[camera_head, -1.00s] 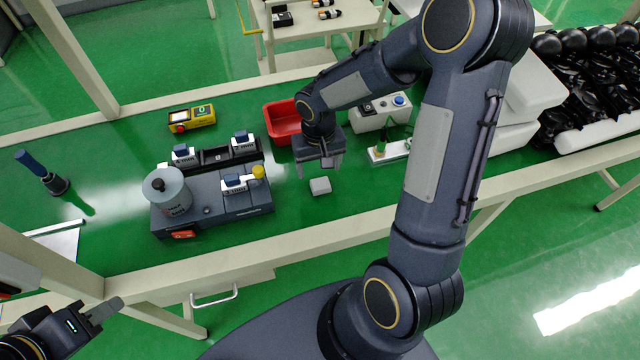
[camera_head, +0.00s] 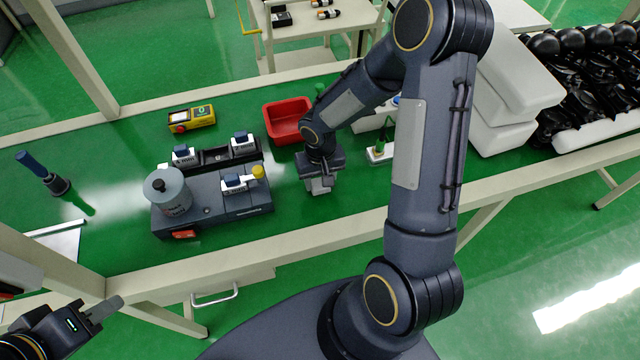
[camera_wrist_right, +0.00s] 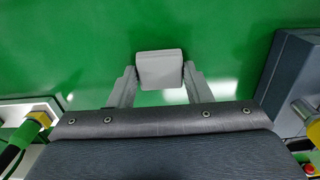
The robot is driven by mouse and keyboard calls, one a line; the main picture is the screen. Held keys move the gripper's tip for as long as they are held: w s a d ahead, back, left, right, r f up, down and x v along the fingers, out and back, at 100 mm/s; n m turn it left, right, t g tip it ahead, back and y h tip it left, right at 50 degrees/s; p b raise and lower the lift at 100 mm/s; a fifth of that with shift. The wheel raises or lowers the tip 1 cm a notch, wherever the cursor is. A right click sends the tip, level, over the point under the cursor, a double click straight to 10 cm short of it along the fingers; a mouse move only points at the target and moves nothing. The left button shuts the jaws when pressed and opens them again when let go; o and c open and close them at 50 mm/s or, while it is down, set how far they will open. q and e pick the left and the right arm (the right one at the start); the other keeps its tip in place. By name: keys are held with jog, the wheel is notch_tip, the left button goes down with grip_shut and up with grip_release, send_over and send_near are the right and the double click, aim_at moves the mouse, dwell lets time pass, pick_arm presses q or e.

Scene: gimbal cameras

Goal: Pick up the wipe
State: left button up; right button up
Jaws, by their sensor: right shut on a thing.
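The wipe is a small light-grey block. In the right wrist view the wipe (camera_wrist_right: 160,70) sits between the two fingertips of my right gripper (camera_wrist_right: 160,84), which is shut on it. In the head view my right gripper (camera_head: 320,186) is low over the green bench, just right of the dark grey fixture, and mostly covers the wipe. My left gripper (camera_head: 103,310) is at the lower left, away from the bench objects; its finger gap is not clear.
The dark fixture (camera_head: 240,203) with a grey cylinder (camera_head: 170,193) stands left of my right gripper. A red bin (camera_head: 287,120) is behind it. A yellow control box (camera_head: 191,118) is at the back left. White blocks (camera_head: 500,137) stand right. The bench front is clear.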

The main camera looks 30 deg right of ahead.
aim_at(320, 182)
jog(key=shift+r, duration=0.15)
jog(key=shift+c, duration=0.4)
jog(key=shift+r, duration=0.25)
notch_tip(320, 182, up, 2)
jog(key=shift+w+r, duration=0.1)
jog(key=shift+r, duration=0.15)
jog(key=s+a+r+b, duration=0.2)
jog(key=a+r, duration=0.7)
jog(key=a, duration=0.5)
jog(key=shift+r, duration=0.4)
